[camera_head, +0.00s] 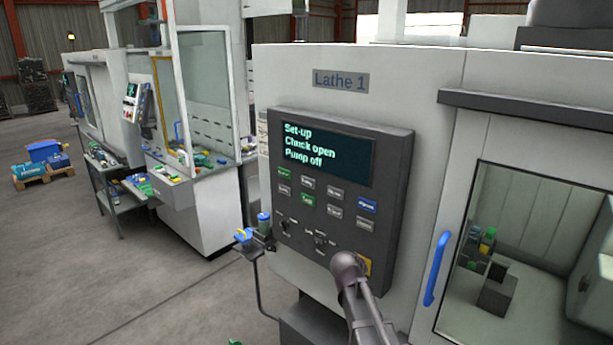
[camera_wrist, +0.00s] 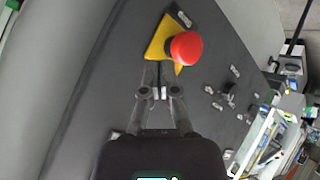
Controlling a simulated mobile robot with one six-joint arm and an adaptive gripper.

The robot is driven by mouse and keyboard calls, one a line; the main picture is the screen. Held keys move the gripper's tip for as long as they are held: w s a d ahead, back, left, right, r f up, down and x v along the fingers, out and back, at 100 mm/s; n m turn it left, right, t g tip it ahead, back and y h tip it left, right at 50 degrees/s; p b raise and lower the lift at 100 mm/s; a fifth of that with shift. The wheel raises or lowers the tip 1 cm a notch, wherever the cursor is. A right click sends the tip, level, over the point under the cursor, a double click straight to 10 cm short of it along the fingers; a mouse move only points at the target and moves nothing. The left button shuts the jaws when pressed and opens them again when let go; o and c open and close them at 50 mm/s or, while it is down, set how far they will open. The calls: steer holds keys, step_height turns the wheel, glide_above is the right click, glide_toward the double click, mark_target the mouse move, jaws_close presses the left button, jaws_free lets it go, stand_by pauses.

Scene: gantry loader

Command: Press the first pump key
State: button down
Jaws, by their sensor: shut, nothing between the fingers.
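The dark control panel (camera_head: 395,180) of Lathe 1 carries a screen (camera_head: 325,150) reading "Set-up, Chuck open, Pump off". Below it are two rows of small keys: a green key (camera_head: 284,173), a blue key (camera_head: 367,206), a second green key (camera_head: 307,199) and several grey ones. Their labels are too small to read surely, so I cannot tell which is the first pump key. In the wrist view my gripper (camera_wrist: 160,93) is shut and empty, near a red mushroom button (camera_wrist: 186,48) on a yellow plate (camera_wrist: 157,45). I cannot tell whether it touches the panel.
Two dark rotary switches (camera_head: 285,226) (camera_head: 320,240) sit below the keys. Right of the panel is the lathe door with a blue handle (camera_head: 437,268). A small shelf with blue-capped items (camera_head: 264,222) juts out left of the panel. Open floor lies to the left.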

steer(key=w+a+r+n+t+y+p, duration=0.25)
steer(key=w+a+r+n+t, duration=0.2)
steer(key=w+a+r, duration=0.6)
steer(key=n+t+y+p, duration=0.4)
steer(key=n+y, duration=0.1)
glide_toward(303, 182)
steer(key=s+a, duration=0.1)
steer(key=a, duration=0.6)
steer(key=shift+s+a+h, duration=0.15)
steer(key=shift+h, duration=0.1)
steer(key=shift+m, duration=0.25)
steer(key=shift+w+d, duration=0.9)
steer(key=shift+w, duration=0.25)
steer(key=shift+w+d, duration=0.95)
steer(key=shift+w, duration=0.2)
steer(key=shift+w+d, duration=0.9)
steer(key=shift+w, duration=0.25)
steer(key=shift+w+d, duration=0.1)
steer(key=shift+w, duration=0.05)
steer(key=shift+w+d, duration=0.15)
steer(key=shift+w, duration=0.05)
